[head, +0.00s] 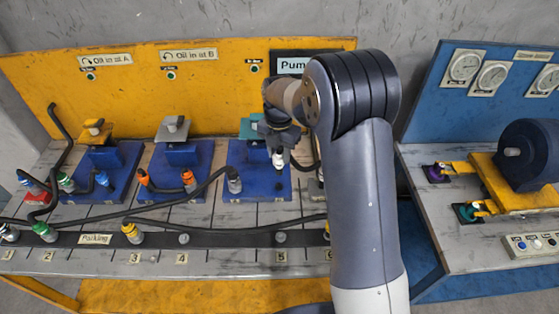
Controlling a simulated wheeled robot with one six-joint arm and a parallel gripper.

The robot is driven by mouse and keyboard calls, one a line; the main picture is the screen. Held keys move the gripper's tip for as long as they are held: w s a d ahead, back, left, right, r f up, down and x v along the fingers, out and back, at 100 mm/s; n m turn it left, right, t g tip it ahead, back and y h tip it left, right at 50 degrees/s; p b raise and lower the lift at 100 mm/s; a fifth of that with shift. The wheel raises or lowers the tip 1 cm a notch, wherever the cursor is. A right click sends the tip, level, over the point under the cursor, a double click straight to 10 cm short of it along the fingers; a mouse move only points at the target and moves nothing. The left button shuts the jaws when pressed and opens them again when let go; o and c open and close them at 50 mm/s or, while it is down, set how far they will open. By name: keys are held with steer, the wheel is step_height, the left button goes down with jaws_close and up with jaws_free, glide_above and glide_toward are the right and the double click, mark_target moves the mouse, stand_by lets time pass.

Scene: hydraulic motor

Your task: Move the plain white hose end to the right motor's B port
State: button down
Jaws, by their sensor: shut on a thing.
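My gripper (279,146) is shut on the plain white hose end (279,158). It holds it upright over the right part of the right blue motor unit (262,186), the one with a teal top (248,130). Whether the hose end touches a port there, or is apart from it, I cannot tell. The port letters are too small to read, and the B port is hidden. A grey-banded hose end (234,181) stands at the left of the same unit. A dark hose runs off behind my arm.
The middle unit (178,186) carries orange hose ends (189,179); the left unit (102,186) carries others. A dark parking rail (205,240) in front holds green and yellow hose ends (132,233). My arm hides the bench's right end. A second bench (430,220) stands right.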

steer(key=w, duration=0.2)
steer(key=shift+w+p, duration=0.3)
steer(key=shift+w, duration=0.1)
steer(key=shift+f, duration=0.1)
step_height(320, 180, down, 8)
steer(key=b, duration=0.5)
steer(key=shift+f+b, duration=0.15)
steer(key=shift+b, duration=0.3)
stand_by(0.5)
steer(key=shift+f+b, duration=0.45)
steer(key=shift+f, duration=0.2)
steer(key=c, duration=0.9)
jaws_free()
